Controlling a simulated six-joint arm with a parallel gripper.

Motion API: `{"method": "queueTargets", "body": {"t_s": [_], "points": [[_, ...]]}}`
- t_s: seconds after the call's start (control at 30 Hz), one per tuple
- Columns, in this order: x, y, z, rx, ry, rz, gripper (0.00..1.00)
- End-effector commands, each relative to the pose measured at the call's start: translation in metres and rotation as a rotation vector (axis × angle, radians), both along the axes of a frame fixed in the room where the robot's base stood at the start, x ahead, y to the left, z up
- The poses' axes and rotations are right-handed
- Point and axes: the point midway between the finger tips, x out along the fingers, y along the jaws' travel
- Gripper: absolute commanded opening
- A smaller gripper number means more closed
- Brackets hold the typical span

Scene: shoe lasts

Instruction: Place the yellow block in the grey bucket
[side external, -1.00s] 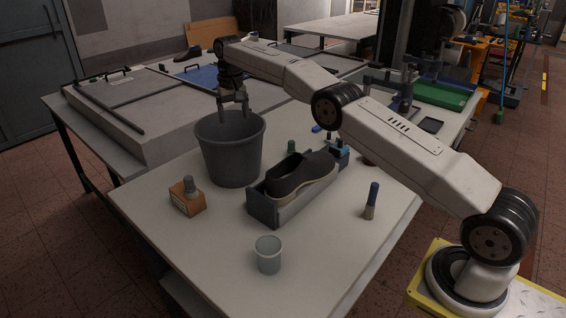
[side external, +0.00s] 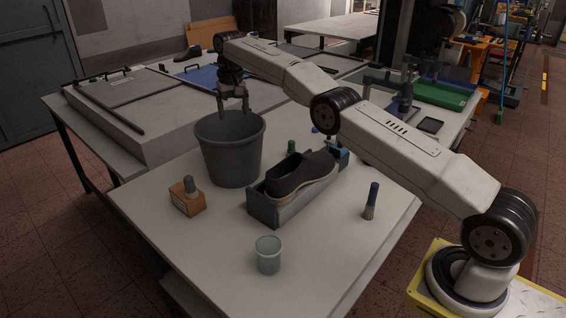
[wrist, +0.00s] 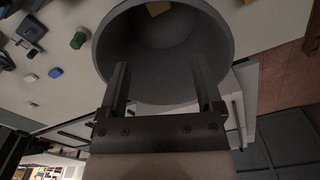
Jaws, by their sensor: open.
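The grey bucket (side external: 231,155) stands upright on the near table, and its open mouth (wrist: 222,28) fills the upper middle of the wrist view. The yellow block (wrist: 157,8) lies inside the bucket at its bottom, partly cut off by the top edge of the wrist view. The bucket wall hides it in the side view. My gripper (side external: 233,108) is over the bucket's mouth, with its fingertips about at rim level. In the wrist view its two fingers (wrist: 161,76) are spread wide apart with nothing between them.
Right of the bucket a dark shoe (side external: 300,174) sits in a grey holder (side external: 290,205). An orange-brown box (side external: 187,203), a pale cup (side external: 268,254) and a brush (side external: 371,201) stand on the table. A green-capped item (wrist: 78,40) is near the bucket.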

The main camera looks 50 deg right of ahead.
Motion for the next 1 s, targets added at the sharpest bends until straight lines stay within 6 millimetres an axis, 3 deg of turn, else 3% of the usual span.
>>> {"method": "queueTargets", "body": {"t_s": [0.53, 1.0], "points": [[-0.005, 0.011, 0.002, -0.004, -0.033, 0.057, 0.84], [-0.045, 0.028, -0.005, -0.011, -0.082, 0.14, 0.84]]}}
